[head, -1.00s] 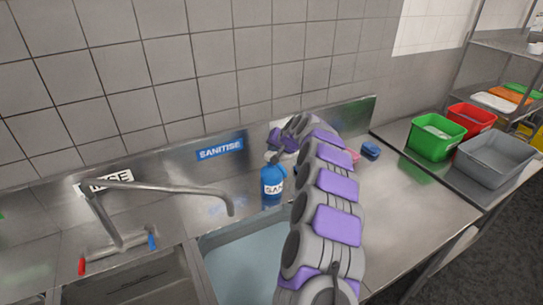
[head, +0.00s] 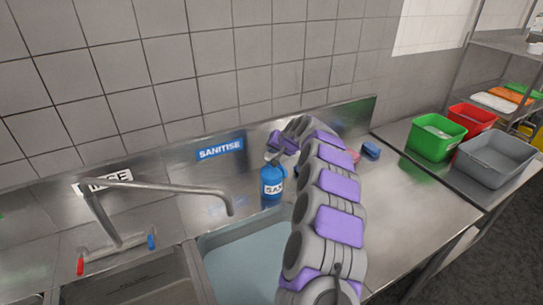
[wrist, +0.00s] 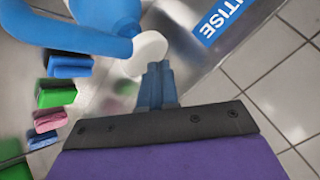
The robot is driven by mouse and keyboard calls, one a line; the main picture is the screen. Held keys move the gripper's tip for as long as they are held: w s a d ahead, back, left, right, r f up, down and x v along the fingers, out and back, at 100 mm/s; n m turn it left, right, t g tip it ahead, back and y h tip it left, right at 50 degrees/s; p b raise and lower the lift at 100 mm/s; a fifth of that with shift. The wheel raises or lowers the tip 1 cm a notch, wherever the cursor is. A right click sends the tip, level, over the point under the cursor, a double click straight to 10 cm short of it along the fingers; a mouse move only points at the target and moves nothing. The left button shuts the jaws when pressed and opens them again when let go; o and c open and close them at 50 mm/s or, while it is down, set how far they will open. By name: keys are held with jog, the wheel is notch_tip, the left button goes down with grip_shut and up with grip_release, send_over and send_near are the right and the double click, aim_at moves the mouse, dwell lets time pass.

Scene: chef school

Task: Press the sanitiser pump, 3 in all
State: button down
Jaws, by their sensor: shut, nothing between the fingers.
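The sanitiser bottle (head: 272,187) is blue with a white label, partly hidden by my arm, and stands upright on the steel counter behind the sink basin. In the wrist view its blue pump neck and spout (wrist: 60,38) fill the upper left, with a round white pump top (wrist: 150,52). My gripper (head: 272,157) is at the top of the bottle, its fingertips hard to make out there. In the wrist view my gripper (wrist: 157,68) is shut and empty, its blue fingertips at the edge of the white top. I cannot tell whether they press on it.
A steel tap (head: 170,190) reaches over the sink basin (head: 240,260) left of the bottle. A blue sponge (head: 370,150) lies to the right, and several coloured sponges show in the wrist view (wrist: 57,97). Green (head: 437,138), red and grey tubs stand further right. A tiled wall rises behind.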

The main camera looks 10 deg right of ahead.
aim_at(273, 156)
jog(key=shift+f+b, duration=0.5)
jog(key=shift+f, duration=0.35)
dwell(0.6)
jog(key=shift+r, duration=0.1)
jog(key=shift+r+p, duration=0.75)
jog(key=shift+r, duration=0.6)
jog(key=shift+r+p, duration=1.35)
jog(key=shift+r, duration=1.2)
dwell(0.4)
